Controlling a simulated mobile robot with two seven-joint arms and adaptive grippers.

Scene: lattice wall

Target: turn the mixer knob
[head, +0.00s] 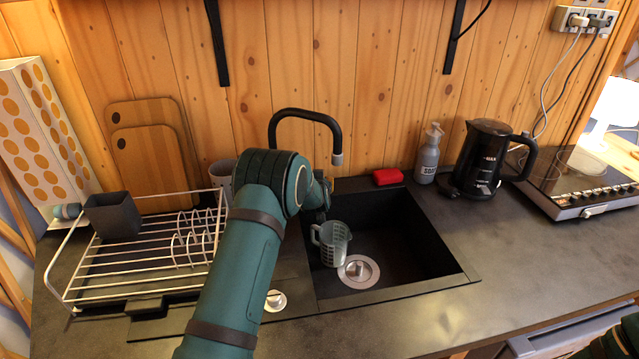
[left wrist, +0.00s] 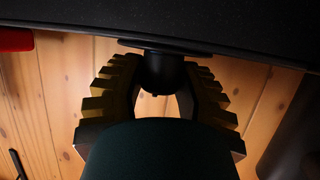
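The black faucet (head: 305,115) rises behind the sink, its spout curving over to the right. My left gripper (head: 323,188) is at the faucet's base, largely hidden behind my own wrist in the head view. In the left wrist view, my left gripper's (left wrist: 161,68) stepped fingers stand apart on both sides of a dark round faucet part (left wrist: 164,72). Light wood shows in gaps beside this part, and I cannot tell whether a finger touches it. The mixer knob cannot be made out for certain. My right gripper is out of view.
The sink (head: 400,235) holds a clear measuring jug (head: 331,244). A red sponge (head: 388,176), soap bottle (head: 429,155) and black kettle (head: 482,160) stand to the right. A dish rack (head: 150,255) is left. The front right counter is clear.

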